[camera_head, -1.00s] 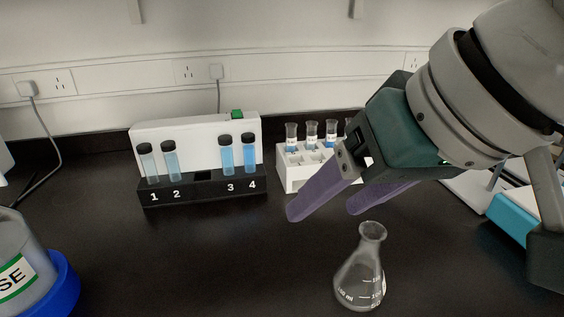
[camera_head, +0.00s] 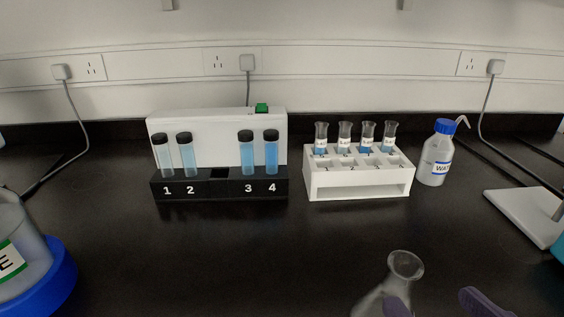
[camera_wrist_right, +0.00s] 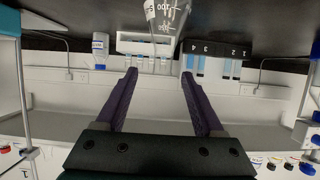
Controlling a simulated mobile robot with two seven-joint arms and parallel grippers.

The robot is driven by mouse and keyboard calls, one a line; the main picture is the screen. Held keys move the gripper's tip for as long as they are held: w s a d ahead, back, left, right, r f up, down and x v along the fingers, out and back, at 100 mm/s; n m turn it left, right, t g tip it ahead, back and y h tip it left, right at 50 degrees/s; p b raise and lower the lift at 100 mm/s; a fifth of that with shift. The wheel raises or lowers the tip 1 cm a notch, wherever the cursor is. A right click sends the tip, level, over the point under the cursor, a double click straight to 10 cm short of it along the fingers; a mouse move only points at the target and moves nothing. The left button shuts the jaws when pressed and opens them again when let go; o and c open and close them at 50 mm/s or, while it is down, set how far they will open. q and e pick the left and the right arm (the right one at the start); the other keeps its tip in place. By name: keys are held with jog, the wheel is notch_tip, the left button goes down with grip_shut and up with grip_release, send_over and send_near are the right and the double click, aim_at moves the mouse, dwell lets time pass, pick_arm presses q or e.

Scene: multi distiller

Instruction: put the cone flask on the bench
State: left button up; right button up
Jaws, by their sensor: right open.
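The cone flask (camera_head: 374,300) is clear glass and upright at the bottom of the head view, its base cut off by the frame edge. It also shows at the top of the right wrist view (camera_wrist_right: 166,14), beyond the fingertips, with nothing between the fingers. My right gripper (camera_head: 441,303) is open; only its purple fingertips show in the head view, one overlapping the flask's lower body. Both fingers show apart in the right wrist view (camera_wrist_right: 159,73). The black bench (camera_head: 230,255) spreads under everything. My left gripper is not in view.
A black stand (camera_head: 220,185) with numbered blue vials and a white rack (camera_head: 358,185) with several tubes stand behind. A wash bottle (camera_head: 436,160) stands right of the rack. A blue-based container (camera_head: 55,285) is at the lower left. The bench's middle front is clear.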

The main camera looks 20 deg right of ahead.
aim_at(396, 267)
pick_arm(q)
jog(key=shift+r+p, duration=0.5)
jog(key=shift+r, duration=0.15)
pick_arm(e)
jog(key=x, duration=0.3)
jog(key=shift+w+r, duration=0.1)
jog(key=shift+w, duration=0.15)
pick_arm(q)
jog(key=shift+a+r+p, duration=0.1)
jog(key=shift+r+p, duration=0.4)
jog(key=shift+p, duration=0.05)
pick_arm(e)
jog(key=x, duration=0.5)
jog(key=shift+w+a, duration=0.15)
jog(key=shift+w, duration=0.05)
jog(key=shift+w+f, duration=0.25)
jog(key=shift+w, duration=0.1)
grip_shut()
